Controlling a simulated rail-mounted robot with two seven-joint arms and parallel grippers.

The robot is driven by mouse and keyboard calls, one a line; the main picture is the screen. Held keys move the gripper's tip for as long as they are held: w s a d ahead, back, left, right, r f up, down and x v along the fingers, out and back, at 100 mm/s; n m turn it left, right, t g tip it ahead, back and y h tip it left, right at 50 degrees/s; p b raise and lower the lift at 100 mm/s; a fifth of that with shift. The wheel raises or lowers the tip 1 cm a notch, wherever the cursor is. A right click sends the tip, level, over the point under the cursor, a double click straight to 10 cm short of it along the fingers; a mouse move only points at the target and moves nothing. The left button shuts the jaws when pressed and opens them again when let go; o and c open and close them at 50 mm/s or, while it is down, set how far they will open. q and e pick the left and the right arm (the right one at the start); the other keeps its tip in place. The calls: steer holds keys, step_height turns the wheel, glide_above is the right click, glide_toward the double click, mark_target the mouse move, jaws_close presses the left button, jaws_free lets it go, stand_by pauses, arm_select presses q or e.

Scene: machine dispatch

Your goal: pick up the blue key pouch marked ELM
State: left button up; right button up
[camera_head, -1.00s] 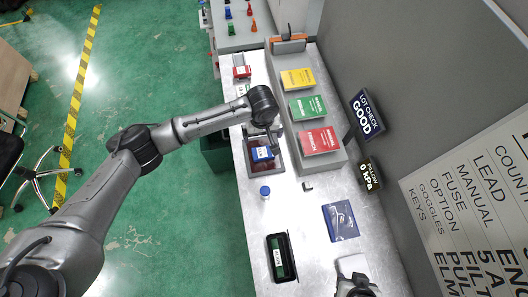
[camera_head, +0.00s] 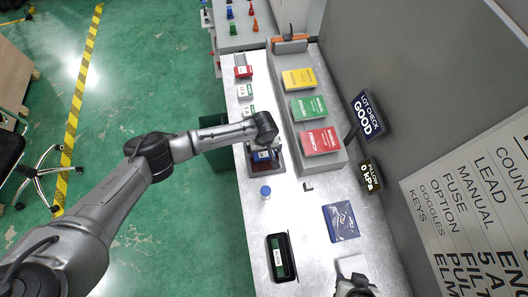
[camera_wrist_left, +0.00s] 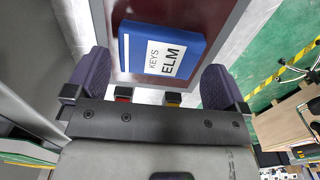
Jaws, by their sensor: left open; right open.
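The blue key pouch (camera_wrist_left: 160,50) has a white label reading KEYS ELM. It lies in a dark red tray with a grey rim (camera_wrist_left: 228,40), seen in the left wrist view. In the head view the pouch (camera_head: 263,156) is partly covered by my left gripper (camera_head: 265,148), which is above it. In the left wrist view my left gripper (camera_wrist_left: 155,85) is open, with one finger on either side of the pouch's near end and nothing between them visibly gripped. My right gripper (camera_head: 355,287) is at the bottom edge of the head view, mostly cut off, beside a white object.
Yellow, green and red manuals (camera_head: 319,141) lie on a raised grey shelf right of the tray. A LOT CHECK sign (camera_head: 367,113) stands at right.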

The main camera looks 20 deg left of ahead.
arm_select(q)
steer(key=shift+f, duration=1.1)
steer(key=shift+r, duration=0.1)
steer(key=c, duration=0.7)
